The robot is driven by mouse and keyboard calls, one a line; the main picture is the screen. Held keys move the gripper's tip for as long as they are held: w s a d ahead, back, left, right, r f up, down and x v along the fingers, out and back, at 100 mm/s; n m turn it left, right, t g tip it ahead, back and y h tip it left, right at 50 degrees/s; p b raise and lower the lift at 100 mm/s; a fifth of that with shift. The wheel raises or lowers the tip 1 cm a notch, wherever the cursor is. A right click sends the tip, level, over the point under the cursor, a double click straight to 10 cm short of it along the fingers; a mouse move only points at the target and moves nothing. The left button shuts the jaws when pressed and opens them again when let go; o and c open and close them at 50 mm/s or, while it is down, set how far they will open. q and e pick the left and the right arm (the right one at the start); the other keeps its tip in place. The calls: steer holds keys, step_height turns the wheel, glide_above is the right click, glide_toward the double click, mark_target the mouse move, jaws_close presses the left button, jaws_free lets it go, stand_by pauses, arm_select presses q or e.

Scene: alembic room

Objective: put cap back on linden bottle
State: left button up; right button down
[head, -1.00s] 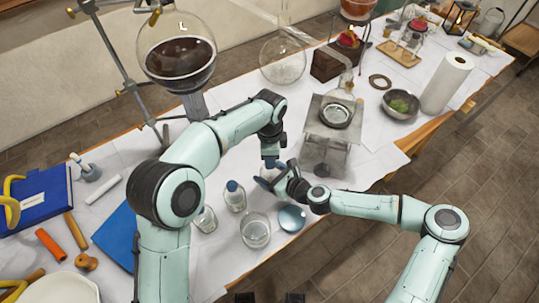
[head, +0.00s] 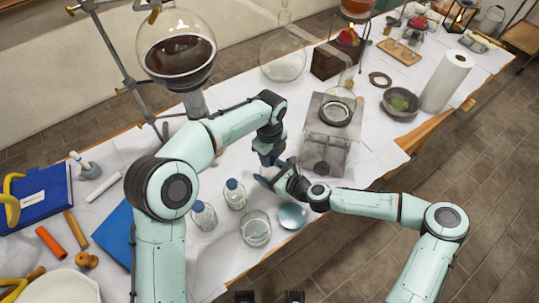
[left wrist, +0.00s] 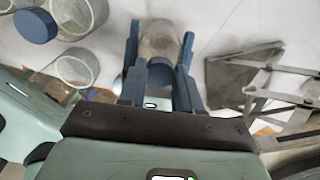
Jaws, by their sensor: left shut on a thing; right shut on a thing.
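My left gripper (head: 268,158) is shut just above and beside my right gripper (head: 276,181), over the table. A pale glass bottle (head: 266,174), mostly hidden by the grippers, is in my right gripper. In the left wrist view the clear glass bottle (left wrist: 160,38) shows between the blue fingers of my left gripper (left wrist: 159,52). Two clear bottles with blue caps, one nearer (head: 203,215) and one farther (head: 235,194), stand to the left. No label is readable.
An open glass beaker (head: 256,229) and a pale blue dish (head: 292,216) stand in front of the grippers. A large round flask (head: 177,50) with dark liquid stands behind on the left.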

arm_select(q)
steer(key=m, duration=0.9)
steer(key=shift+d+m, duration=0.1)
steer(key=shift+m, duration=0.3)
steer(key=m, duration=0.7)
steer(key=shift+d, duration=0.1)
steer(key=o, duration=1)
